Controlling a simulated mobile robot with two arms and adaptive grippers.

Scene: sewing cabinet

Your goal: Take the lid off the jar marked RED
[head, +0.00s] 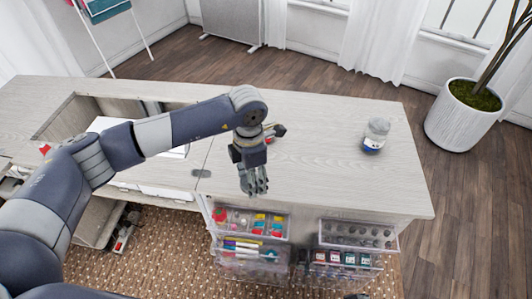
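My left gripper (254,188) hangs fingers down over the front part of the pale wooden cabinet top (320,165). It is too small to tell whether its fingers are apart, and I see nothing clearly held. A clear jar (376,134) with a whitish top and a dark blue mark low on its side stands to the right of the gripper, apart from it. No RED marking is readable on it. A small red and dark object (277,131) shows just behind my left wrist, partly hidden, and I cannot tell what it is.
Clear drawers hang at the cabinet's front: one holds colourful spools (245,222), another dark round pieces (357,236), with small labelled bottles (342,259) below. An open well (75,112) is at the left. The top around the jar is clear. A potted plant (462,115) stands right.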

